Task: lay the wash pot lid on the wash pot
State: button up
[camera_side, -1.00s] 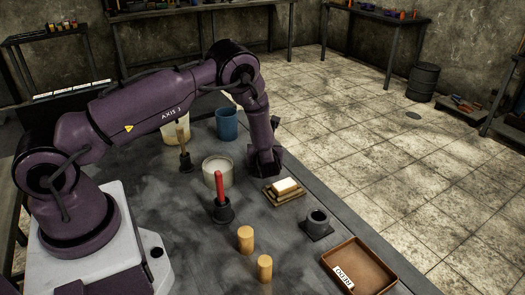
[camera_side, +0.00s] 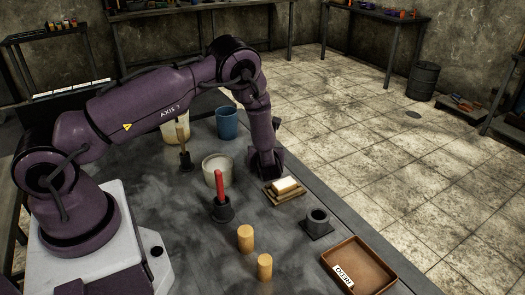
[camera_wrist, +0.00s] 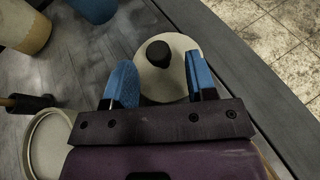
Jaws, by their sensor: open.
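The wash pot lid (camera_wrist: 182,45) is a pale round disc with a dark knob (camera_wrist: 158,53), lying on the table in the wrist view. My gripper (camera_wrist: 160,80) is open, with its blue fingers on either side of the knob; I cannot tell whether they touch it. In the side view my gripper (camera_side: 266,168) is low over the table and hides the lid. The wash pot, which I take to be the pale round open vessel (camera_side: 217,168), stands left of my gripper. Its rim shows at the lower left of the wrist view (camera_wrist: 37,120).
A blue cup (camera_side: 227,123) and a cream container (camera_side: 174,128) stand behind. A red-handled tool (camera_side: 219,186) stands in a dark holder in front of the pot. Stacked blocks (camera_side: 285,190), a grey cup (camera_side: 317,222), wooden cylinders (camera_side: 246,238) and a brown tray (camera_side: 358,268) lie nearer.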

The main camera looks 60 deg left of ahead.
jog(key=v, duration=1)
jog(key=shift+w+d, duration=0.2)
jog(key=shift+d, duration=0.3)
jog(key=s+r+n+g+h, duration=0.25)
jog(key=s+r+n, duration=0.25)
jog(key=r+n, duration=0.3)
jog(key=s+r+n+g+h, duration=0.1)
jog(key=s+r+n+g, duration=0.25)
jog(key=r+n, duration=0.45)
jog(key=s+d+r+n+t+h, duration=0.5)
jog(key=s+d+r+n+h, duration=0.2)
jog(key=s+r, duration=0.5)
jog(key=shift+s+d+r+n+h, duration=0.15)
jog(key=shift+s+d+n+h, duration=0.15)
jog(key=shift+s+d+h, duration=0.25)
jog(key=shift+o, duration=0.4)
jog(key=shift+s+d+r+n+t+h, duration=0.25)
jog(key=shift+d+n+t+h, duration=0.05)
jog(key=shift+d+t+h, duration=0.15)
